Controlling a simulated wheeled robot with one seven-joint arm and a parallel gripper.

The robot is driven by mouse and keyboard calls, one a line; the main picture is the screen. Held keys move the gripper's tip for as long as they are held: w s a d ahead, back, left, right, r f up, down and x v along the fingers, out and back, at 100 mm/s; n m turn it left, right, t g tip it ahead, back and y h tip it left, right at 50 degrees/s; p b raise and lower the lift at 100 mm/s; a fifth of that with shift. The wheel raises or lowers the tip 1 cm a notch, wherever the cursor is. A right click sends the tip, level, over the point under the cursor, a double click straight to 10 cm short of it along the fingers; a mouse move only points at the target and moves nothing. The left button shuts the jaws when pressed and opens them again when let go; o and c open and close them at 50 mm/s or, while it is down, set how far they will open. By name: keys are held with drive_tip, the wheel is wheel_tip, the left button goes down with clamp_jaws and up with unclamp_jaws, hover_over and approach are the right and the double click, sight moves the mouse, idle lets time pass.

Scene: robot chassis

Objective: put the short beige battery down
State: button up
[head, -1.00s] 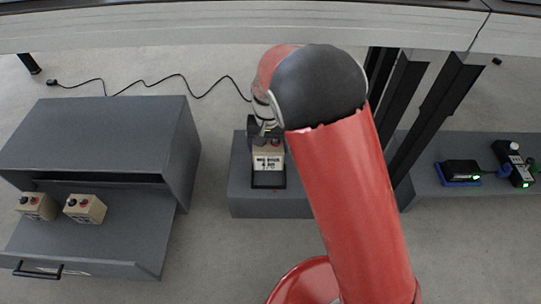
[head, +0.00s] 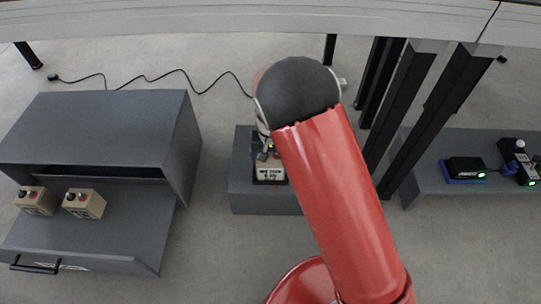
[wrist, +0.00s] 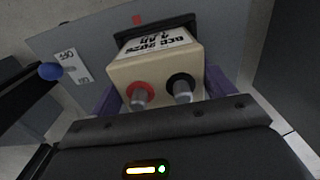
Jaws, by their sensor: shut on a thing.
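The short beige battery (head: 269,172) is at the black-edged holder (wrist: 150,30) on a grey block (head: 240,195) in the middle of the head view. Its lower end meets the holder; I cannot tell whether it is fully seated. In the wrist view the battery (wrist: 153,67) shows a printed label, one red and one black terminal. My gripper (wrist: 163,84) is shut on it, with a purple finger on each side. In the head view my gripper (head: 264,152) is partly hidden by my red arm.
Two similar beige batteries, one here (head: 36,201) and one here (head: 84,204), sit on an open grey drawer (head: 100,240). A blue-knobbed lever (wrist: 50,71) stands beside an OFF label (wrist: 72,66). Black posts (head: 430,110) and a grey shelf (head: 430,205) with devices (head: 465,167) are at right.

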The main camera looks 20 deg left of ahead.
sight(271, 157)
drive_tip(key=o, duration=1.9)
drive_tip(key=shift+o, duration=0.2)
wheel_tip(271, 157, up, 12)
drive_tip(key=p, duration=0.2)
drive_tip(key=shift+s, duration=0.1)
